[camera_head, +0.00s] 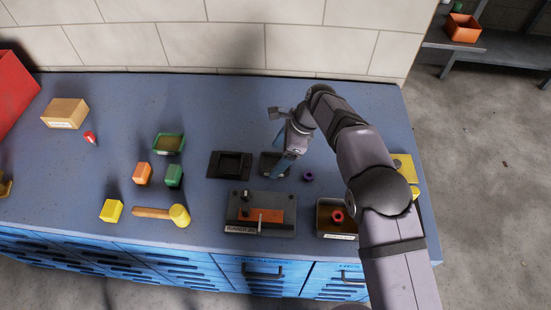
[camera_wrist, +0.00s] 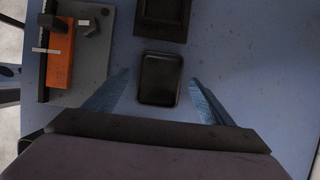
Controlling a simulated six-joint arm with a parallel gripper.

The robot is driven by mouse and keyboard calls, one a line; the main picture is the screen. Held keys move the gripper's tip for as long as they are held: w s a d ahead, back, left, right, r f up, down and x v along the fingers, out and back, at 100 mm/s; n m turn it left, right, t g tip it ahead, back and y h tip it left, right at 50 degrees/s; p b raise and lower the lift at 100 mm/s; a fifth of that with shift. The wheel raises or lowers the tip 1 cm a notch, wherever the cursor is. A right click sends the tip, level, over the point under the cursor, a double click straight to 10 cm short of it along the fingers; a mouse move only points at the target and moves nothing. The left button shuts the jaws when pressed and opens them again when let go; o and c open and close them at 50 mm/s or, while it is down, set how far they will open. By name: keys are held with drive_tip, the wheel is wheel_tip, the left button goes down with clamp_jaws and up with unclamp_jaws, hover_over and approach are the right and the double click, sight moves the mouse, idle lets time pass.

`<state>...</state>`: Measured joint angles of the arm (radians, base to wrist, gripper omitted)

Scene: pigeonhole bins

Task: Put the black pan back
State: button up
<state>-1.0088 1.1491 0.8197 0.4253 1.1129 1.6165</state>
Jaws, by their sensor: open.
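The black pan (camera_wrist: 160,78) is a small, dark, rounded rectangular tray lying on the blue bench top. In the head view the pan (camera_head: 267,161) is partly hidden behind my gripper. My gripper (camera_head: 280,166) is open above the pan. In the wrist view its two blue fingers (camera_wrist: 158,80) stand on either side of the pan, with gaps between. A square black holder (camera_head: 230,165) with a recessed middle lies just left of the pan. In the wrist view the holder (camera_wrist: 162,12) is at the top edge, a little apart from the pan.
A grey fixture (camera_head: 260,212) with an orange block and knobs stands in front of the pan. A purple ring (camera_head: 308,176) lies to its right. A labelled bin (camera_head: 324,214) holds a red ring. A mallet (camera_head: 178,214) and several coloured blocks lie left.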

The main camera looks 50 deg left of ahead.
drive_tip(key=b+v, duration=0.1)
drive_tip(key=v, duration=0.9)
drive_tip(key=w+d+n+t, duration=0.1)
drive_tip(key=w+d, duration=0.3)
drive_tip(key=d, duration=0.6)
drive_tip(key=w+d+r+n+t+h, duration=0.1)
drive_tip(key=w+d, duration=0.2)
drive_tip(key=d, duration=0.6)
drive_tip(key=w+d+n+t, duration=0.15)
drive_tip(key=w+d, duration=0.25)
drive_tip(key=d, duration=0.6)
drive_tip(key=s+d+f+n+h, duration=0.1)
drive_tip(key=s+d+f+n, duration=0.1)
drive_tip(key=s+d, duration=0.6)
drive_tip(key=s+d+f+n+h, duration=0.1)
drive_tip(key=s+d, duration=0.6)
drive_tip(key=d, duration=0.9)
drive_tip(key=shift+s+f+n, duration=0.4)
drive_tip(key=shift+f+n, duration=0.4)
drive_tip(key=shift+n, duration=0.45)
drive_tip(key=shift+g, duration=0.25)
wheel_tip(320, 180, up, 4)
drive_tip(key=p, duration=0.3)
drive_tip(key=shift+p, duration=0.4)
